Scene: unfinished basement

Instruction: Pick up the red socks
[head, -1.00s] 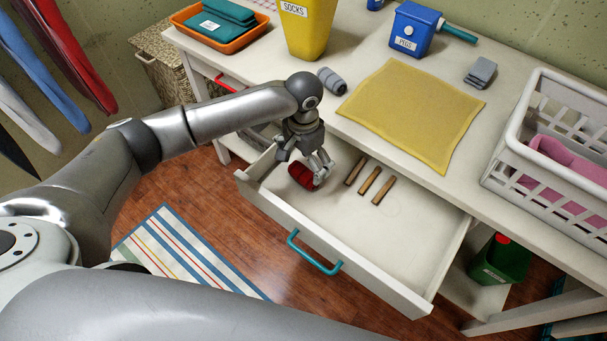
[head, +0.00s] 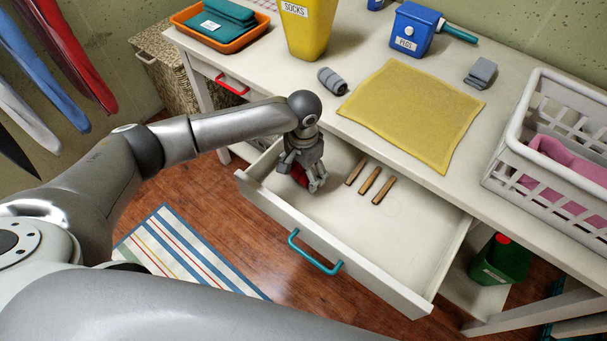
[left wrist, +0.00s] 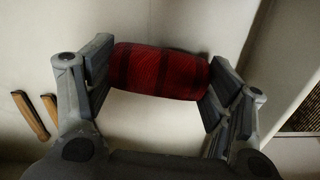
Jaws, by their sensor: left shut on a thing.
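The red socks (head: 299,175) are a rolled bundle with dark stripes, inside the open white drawer (head: 350,245) near its left end. My left gripper (head: 303,182) reaches down into the drawer and is shut on the red socks, hiding most of them in the head view. In the left wrist view the red socks (left wrist: 160,72) lie crosswise between the two fingers of the left gripper (left wrist: 162,85), touching both. I cannot tell whether the socks are clear of the drawer floor. My right gripper is not in view.
Several wooden clothespins (head: 370,184) lie in the drawer right of the gripper. On the table stand a yellow SOCKS bin (head: 305,30), grey rolled socks (head: 332,81), a yellow cloth (head: 410,115) and a white basket (head: 545,165). The drawer's right half is clear.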

